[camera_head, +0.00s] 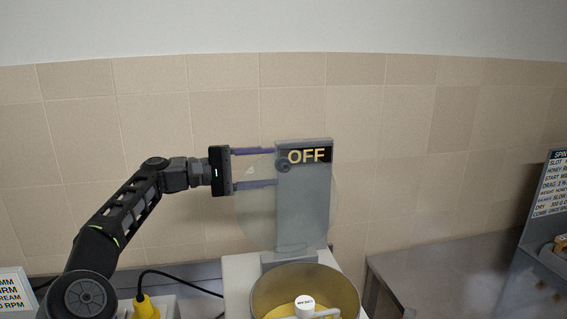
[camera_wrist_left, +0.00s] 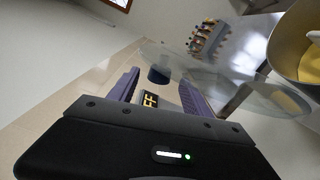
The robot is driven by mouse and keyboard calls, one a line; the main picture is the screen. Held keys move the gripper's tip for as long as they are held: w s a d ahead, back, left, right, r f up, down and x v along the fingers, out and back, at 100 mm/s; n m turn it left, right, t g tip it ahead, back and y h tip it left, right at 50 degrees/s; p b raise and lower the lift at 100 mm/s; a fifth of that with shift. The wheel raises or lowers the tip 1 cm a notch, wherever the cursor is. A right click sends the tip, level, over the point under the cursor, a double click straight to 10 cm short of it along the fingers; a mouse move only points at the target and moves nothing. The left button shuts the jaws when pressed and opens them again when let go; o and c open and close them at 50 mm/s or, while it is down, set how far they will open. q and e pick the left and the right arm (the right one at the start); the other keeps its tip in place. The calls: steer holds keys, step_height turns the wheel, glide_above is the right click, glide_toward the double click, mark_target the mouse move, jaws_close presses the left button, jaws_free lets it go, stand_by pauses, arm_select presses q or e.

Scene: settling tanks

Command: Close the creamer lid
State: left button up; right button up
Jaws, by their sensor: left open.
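The creamer lid (camera_head: 255,215) is a clear round disc standing upright, raised open in front of a grey post marked OFF. A dark knob (camera_head: 284,165) sits on it. My left gripper (camera_head: 274,168) is open, with its two fingers level with the knob, one above and one below. In the left wrist view the knob (camera_wrist_left: 158,75) shows between the open fingertips (camera_wrist_left: 160,80); I cannot tell whether they touch it. The creamer bowl (camera_head: 256,287) is below the lid, with yellow inside and a white labelled cap (camera_head: 304,302) at its centre. My right gripper is not in view.
The grey post (camera_head: 304,215) rises behind the bowl. A yellow plug-like piece with a black cable (camera_head: 146,306) is at lower left, beside a text sign (camera_head: 15,292). A grey counter (camera_head: 440,275) and a sign board (camera_head: 552,200) are at right. A tiled wall stands behind.

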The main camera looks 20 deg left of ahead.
mark_target(283, 166)
arm_select(q)
steer(key=p+x, duration=0.1)
steer(key=x, duration=0.3)
steer(key=shift+w+d, duration=0.1)
steer(key=shift+d, duration=0.1)
steer(key=shift+c, duration=0.5)
jaws_close()
stand_by(0.8)
